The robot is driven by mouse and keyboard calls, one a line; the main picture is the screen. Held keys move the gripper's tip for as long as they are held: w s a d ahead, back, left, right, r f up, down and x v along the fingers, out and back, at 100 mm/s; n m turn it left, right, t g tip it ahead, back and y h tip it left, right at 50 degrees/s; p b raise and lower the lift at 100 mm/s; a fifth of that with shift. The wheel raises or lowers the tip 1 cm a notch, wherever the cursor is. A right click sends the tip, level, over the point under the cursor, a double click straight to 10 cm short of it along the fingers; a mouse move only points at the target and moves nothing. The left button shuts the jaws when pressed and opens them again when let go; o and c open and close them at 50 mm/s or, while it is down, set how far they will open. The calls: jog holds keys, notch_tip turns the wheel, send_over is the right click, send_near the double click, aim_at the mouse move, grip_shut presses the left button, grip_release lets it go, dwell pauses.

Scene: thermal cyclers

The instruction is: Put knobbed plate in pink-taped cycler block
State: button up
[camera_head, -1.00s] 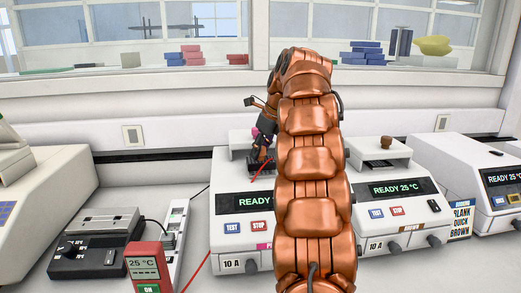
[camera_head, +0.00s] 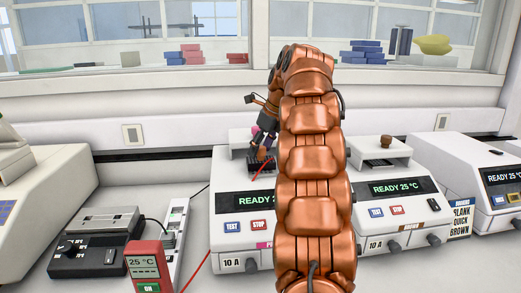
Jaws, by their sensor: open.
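The pink-taped cycler (camera_head: 228,213) stands in the middle of the bench, reading READY 25 °C, with a bit of pink tape low on its front. Its lid is open, and a pink knob shows partly behind my gripper. My gripper (camera_head: 259,154) is open, pointing down over the block opening of this cycler. A dark, ridged piece (camera_head: 257,167) lies in the opening just under the fingertips. I cannot tell whether it is the knobbed plate or the block itself. My arm hides the cycler's right side.
A brown-taped cycler (camera_head: 398,222) with a brown knob stands to the right, another cycler (camera_head: 485,180) beyond it. At left are a dark grey device (camera_head: 96,240) and a red thermometer (camera_head: 147,263), with a red cable running towards the pink-taped cycler.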

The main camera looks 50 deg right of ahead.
jog(key=shift+v, duration=1)
jog(key=shift+s+r, duration=0.1)
jog(key=shift+s, duration=0.35)
jog(key=shift+s+d, duration=0.15)
jog(key=shift+s, duration=1.7)
jog(key=shift+s+d, duration=0.2)
jog(key=shift+s, duration=1.65)
jog(key=shift+s+d, duration=0.15)
jog(key=shift+s, duration=1.7)
